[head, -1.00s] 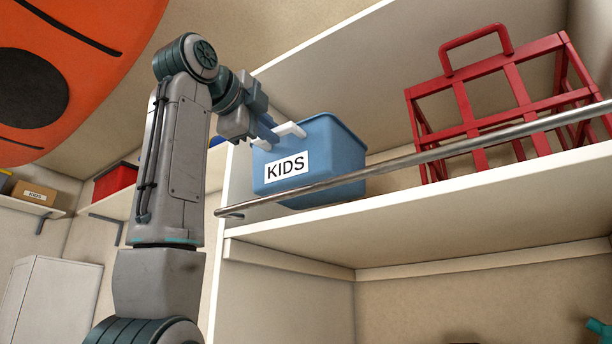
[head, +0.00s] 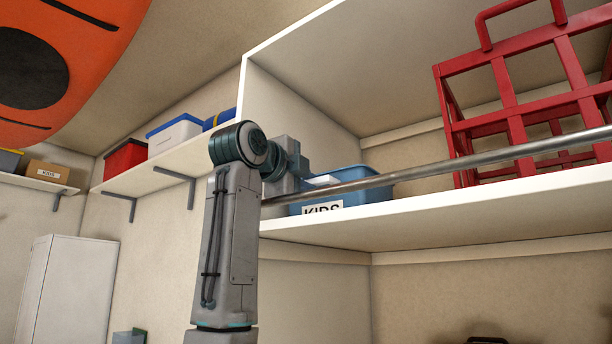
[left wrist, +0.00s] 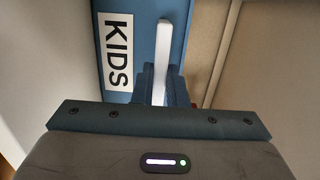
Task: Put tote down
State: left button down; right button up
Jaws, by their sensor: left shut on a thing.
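The blue tote (head: 365,188) with a white KIDS label (head: 323,208) is inside the white shelf bay, behind the metal bar. Its lower part is hidden by the shelf's front edge, so I cannot tell whether its bottom touches the board. My left gripper (head: 312,182) is shut on the tote at its left side, partly hidden by my wrist and the bar. My right gripper is not in view.
A metal bar (head: 450,157) runs across the bay's front above the white shelf edge (head: 450,222). A red crate frame (head: 510,125) stands to the right on the same shelf. A side panel (head: 290,100) bounds the bay on the left. An orange kayak (head: 90,60) hangs at upper left.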

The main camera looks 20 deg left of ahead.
pick_arm(q)
jog(key=shift+s, duration=0.1)
jog(key=shift+s+d+r, duration=0.1)
jog(key=shift+s+r, duration=0.05)
jog(key=shift+s, duration=0.35)
jog(key=shift+s+d, duration=0.1)
jog(key=shift+s, duration=0.05)
jog(key=shift+b, duration=0.3)
jog(key=c, duration=1.5)
grip_release()
jog(key=shift+w+f, duration=0.25)
jog(key=shift+o, duration=0.2)
jog(key=shift+w, duration=0.1)
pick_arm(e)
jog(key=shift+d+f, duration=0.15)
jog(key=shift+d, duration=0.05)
